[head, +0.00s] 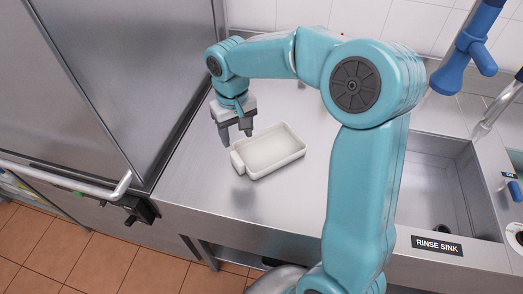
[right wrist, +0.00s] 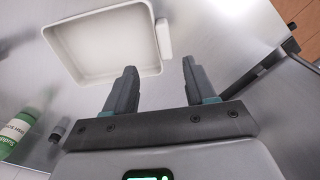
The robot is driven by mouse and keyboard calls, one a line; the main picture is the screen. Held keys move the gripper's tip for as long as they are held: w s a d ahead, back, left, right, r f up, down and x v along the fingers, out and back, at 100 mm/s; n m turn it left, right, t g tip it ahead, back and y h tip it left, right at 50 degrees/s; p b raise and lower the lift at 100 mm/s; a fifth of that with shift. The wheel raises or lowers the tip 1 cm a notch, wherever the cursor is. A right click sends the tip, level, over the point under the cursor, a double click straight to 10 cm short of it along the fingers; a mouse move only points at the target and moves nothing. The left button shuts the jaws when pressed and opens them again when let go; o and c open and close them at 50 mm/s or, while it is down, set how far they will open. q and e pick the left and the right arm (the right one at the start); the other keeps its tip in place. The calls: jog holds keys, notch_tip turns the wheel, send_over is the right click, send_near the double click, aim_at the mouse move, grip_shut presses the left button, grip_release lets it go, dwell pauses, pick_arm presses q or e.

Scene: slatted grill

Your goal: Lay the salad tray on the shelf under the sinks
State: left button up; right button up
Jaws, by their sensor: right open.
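The salad tray (head: 272,152) is a white, empty, shallow rectangular tray with a small tab handle on its left end. It lies flat on the steel counter. My right gripper (head: 237,138) is open, pointing down, just above and behind the tray's handle end. In the right wrist view the tray (right wrist: 100,45) shows beyond the fingers, and its handle (right wrist: 163,38) is ahead of the gap between the open, empty fingertips (right wrist: 160,75). The sink (head: 435,185) labelled "RINSE SINK" is at the right. The shelf under it is mostly hidden. My left gripper is not in view.
A large steel appliance (head: 95,75) with a bar handle stands at the left. A blue spray head (head: 465,65) hangs at upper right. In the right wrist view a green-labelled bottle (right wrist: 18,130) is at left. Bare counter (head: 190,185) lies left of the tray.

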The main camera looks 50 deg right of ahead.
aim_at(237, 157)
jog(key=f, duration=0.3)
jog(key=shift+a+f, duration=0.15)
jog(key=shift+a, duration=0.15)
jog(key=shift+s+f, duration=0.15)
jog(key=shift+f, duration=0.5)
notch_tip(237, 157, down, 5)
jog(key=shift+a+r+p, duration=0.1)
jog(key=shift+r+p, duration=0.1)
jog(key=shift+p, duration=0.4)
jog(key=shift+f, duration=0.3)
grip_shut()
